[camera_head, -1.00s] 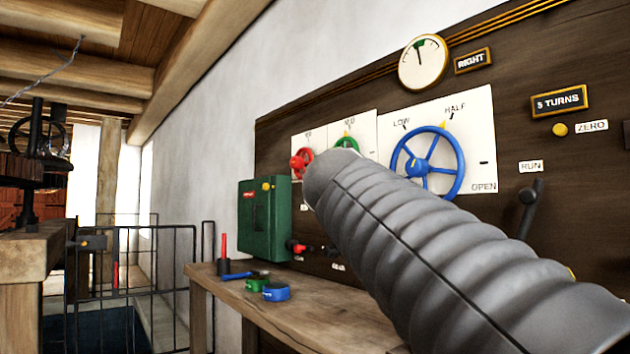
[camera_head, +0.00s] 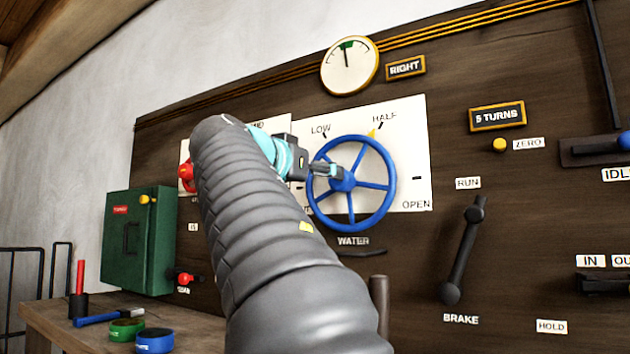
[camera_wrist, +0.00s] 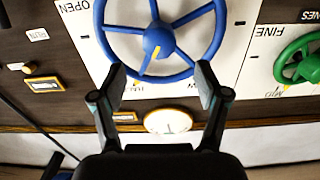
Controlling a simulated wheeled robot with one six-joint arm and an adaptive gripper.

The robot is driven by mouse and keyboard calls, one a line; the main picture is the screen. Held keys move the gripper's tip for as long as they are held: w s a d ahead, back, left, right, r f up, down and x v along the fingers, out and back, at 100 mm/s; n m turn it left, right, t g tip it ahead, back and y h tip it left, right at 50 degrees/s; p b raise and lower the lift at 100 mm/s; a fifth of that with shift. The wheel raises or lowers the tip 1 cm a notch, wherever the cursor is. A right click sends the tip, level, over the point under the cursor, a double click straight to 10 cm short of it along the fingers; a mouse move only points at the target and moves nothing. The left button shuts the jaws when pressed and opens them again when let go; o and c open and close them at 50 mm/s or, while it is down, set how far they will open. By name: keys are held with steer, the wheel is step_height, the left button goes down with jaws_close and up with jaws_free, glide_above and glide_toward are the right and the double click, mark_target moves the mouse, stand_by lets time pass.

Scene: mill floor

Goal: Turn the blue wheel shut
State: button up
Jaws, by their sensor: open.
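The blue wheel (camera_head: 346,184) is a spoked handwheel on a white plate (camera_head: 408,150) above a WATER label (camera_head: 353,240). A yellow pointer (camera_head: 373,133) stands at its upper rim, by HALF. The plate also reads LOW and OPEN; the label at its lower left is mostly hidden. My gripper (camera_head: 328,169) is in front of the wheel, left of and above its hub. In the upside-down wrist view the blue wheel (camera_wrist: 158,42) fills the upper middle. My gripper (camera_wrist: 161,80) is open there, its fingertips apart over the near rim, with nothing clamped; contact is unclear.
A round gauge (camera_head: 349,66) hangs above the plate. A green wheel (camera_wrist: 299,62) sits beside the blue one in the wrist view. A red handle (camera_head: 186,176) and green box (camera_head: 138,240) are at left. A brake lever (camera_head: 463,250) stands at right. The bench (camera_head: 60,325) holds small items.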

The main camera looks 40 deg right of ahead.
steer(key=p+x, duration=0.1)
steer(key=x, duration=0.8)
steer(key=shift+d, duration=0.35)
steer(key=c, duration=1.2)
